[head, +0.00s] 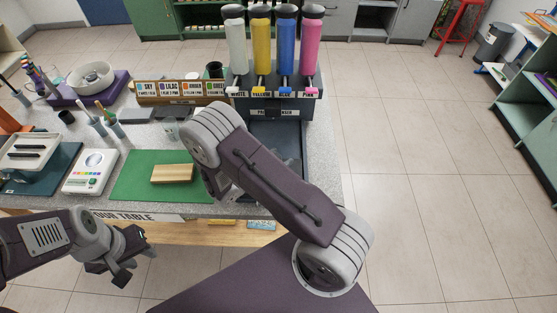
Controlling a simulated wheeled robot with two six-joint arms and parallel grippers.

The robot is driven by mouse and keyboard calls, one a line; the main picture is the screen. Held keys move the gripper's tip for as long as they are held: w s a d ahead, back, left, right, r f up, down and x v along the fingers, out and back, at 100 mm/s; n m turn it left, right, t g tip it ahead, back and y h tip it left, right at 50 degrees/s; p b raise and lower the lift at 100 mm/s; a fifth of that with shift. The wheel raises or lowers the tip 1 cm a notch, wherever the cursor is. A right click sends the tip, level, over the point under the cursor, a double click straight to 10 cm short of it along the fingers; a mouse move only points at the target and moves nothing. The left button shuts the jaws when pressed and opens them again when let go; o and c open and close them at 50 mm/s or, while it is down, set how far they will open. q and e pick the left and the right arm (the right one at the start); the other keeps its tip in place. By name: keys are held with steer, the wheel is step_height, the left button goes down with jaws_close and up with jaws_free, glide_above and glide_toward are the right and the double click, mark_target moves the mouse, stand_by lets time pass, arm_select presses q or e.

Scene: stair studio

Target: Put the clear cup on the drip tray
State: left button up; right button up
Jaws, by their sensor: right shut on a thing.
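The drip tray (288,140) is the dark, flat tray in front of the pump dispenser, partly covered by my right arm. My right gripper (218,187) points down at the tray's left side, near the table's front edge. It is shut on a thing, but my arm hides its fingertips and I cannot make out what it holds. I cannot clearly make out the clear cup. A small see-through object (168,132) stands behind the green mat, left of my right wrist. My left gripper (131,259) is open and empty in front of the table, below its front edge.
The dispenser (275,98) holds white, yellow, blue and pink bottles. A wooden block (172,174) lies on a green mat (130,180). Left of it are a white scale (90,172) and a purple stand with a white bowl (90,78).

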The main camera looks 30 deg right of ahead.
steer(key=shift+w+f, duration=0.1)
steer(key=shift+f, duration=0.65)
steer(key=o, duration=1.5)
steer(key=shift+r, duration=0.3)
steer(key=b+v, duration=0.1)
steer(key=v, duration=1.1)
steer(key=shift+f, duration=0.1)
